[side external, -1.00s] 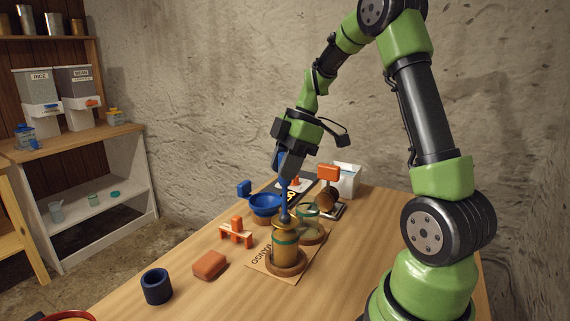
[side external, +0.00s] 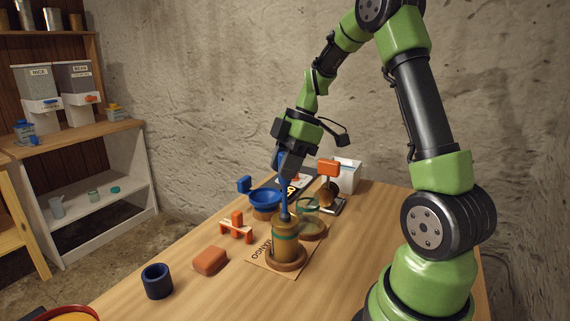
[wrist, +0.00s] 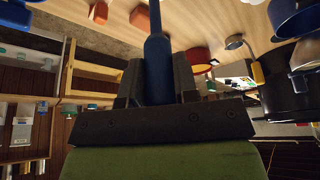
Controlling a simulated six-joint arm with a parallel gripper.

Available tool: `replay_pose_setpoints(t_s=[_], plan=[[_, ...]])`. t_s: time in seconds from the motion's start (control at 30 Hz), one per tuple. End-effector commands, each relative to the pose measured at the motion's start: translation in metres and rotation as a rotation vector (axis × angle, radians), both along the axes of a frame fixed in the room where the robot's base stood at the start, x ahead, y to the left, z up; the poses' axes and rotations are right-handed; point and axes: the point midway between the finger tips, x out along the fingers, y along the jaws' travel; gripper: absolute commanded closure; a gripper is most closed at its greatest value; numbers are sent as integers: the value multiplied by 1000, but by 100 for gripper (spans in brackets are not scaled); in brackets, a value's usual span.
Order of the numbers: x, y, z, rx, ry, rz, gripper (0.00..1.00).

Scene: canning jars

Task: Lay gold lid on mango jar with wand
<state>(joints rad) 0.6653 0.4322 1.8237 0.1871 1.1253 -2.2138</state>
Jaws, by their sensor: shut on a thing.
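My gripper (side external: 287,170) is shut on the blue wand (side external: 284,196), which points down. The wand also shows between the fingers in the wrist view (wrist: 158,72). The mango jar (side external: 285,247), amber with a teal band, stands upright in a round wooden base on the MANGO card (side external: 259,252). The wand's dark tip is at the jar's top. A gold-brown cap, seemingly the gold lid (side external: 285,226), shows under the tip. I cannot tell whether it lies flat or still touches the wand.
A blue funnel or bowl (side external: 265,198) and a glass jar (side external: 308,207) stand close behind. An orange stand (side external: 236,228), an orange block (side external: 209,261) and a dark blue cup (side external: 157,281) are to the left. The table's front is mostly clear.

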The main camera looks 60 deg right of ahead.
Motion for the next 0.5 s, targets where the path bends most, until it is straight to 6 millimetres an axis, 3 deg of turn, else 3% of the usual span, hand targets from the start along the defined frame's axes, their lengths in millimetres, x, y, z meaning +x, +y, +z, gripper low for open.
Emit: replay_pose_setpoints(t_s=[0.5], plan=[[0,0,15,0,-2,1,96]])
